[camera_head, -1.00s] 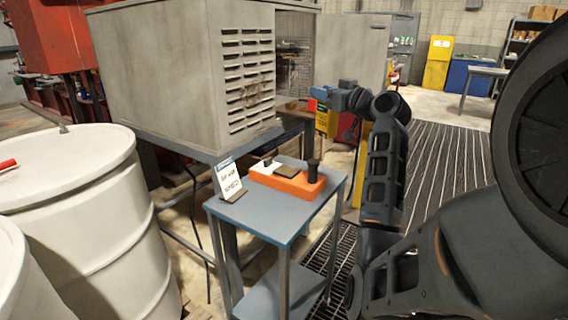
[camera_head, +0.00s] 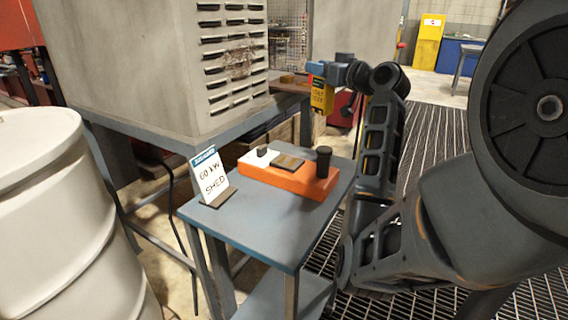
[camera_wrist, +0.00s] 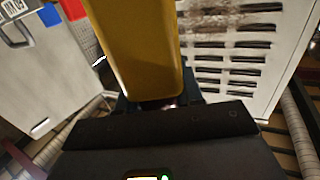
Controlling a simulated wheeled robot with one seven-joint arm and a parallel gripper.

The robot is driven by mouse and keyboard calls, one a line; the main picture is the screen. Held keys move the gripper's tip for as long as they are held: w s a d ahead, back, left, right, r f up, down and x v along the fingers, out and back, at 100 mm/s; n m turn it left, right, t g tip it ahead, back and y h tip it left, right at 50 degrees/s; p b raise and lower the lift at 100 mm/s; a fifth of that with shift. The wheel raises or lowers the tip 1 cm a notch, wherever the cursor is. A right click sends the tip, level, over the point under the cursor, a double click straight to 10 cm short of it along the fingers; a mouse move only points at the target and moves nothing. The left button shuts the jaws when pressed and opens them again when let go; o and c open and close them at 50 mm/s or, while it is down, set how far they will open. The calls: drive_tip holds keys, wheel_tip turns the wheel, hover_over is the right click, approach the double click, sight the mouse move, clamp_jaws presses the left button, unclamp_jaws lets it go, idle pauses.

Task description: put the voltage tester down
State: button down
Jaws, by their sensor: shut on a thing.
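The voltage tester (camera_head: 322,95) is a yellow, box-shaped instrument with dark lettering on its face. My gripper (camera_head: 318,68) is shut on it and holds it up in the air, beyond the small blue-grey table (camera_head: 267,238) and to the right of the big vented cabinet. In the wrist view the tester (camera_wrist: 137,45) shows as a large yellow block rising from between the jaws. The fingertips are mostly hidden behind it there.
The small table carries an orange block (camera_head: 320,186) with a black knob and a white part, and a sign card (camera_head: 209,177). Its front part is bare. A vented cabinet (camera_head: 150,60) stands behind on a bench, a white drum (camera_head: 60,210) at left. Grated floor lies at right.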

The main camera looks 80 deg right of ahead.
drive_tip(key=shift+w+f, duration=0.25)
drive_tip(key=shift+f, duration=0.15)
drive_tip(key=w+a+f+p, duration=0.1)
drive_tip(key=w+a+f, duration=0.6)
drive_tip(key=f, duration=0.3)
drive_tip(key=shift+w+a+f, duration=0.25)
drive_tip(key=shift+a+f, duration=0.05)
drive_tip(key=shift+a, duration=0.35)
drive_tip(key=c, duration=0.6)
unclamp_jaws()
drive_tip(key=shift+s, duration=0.1)
drive_tip(key=b+v, duration=0.1)
drive_tip(key=v, duration=1.1)
drive_tip(key=shift+b, duration=0.35)
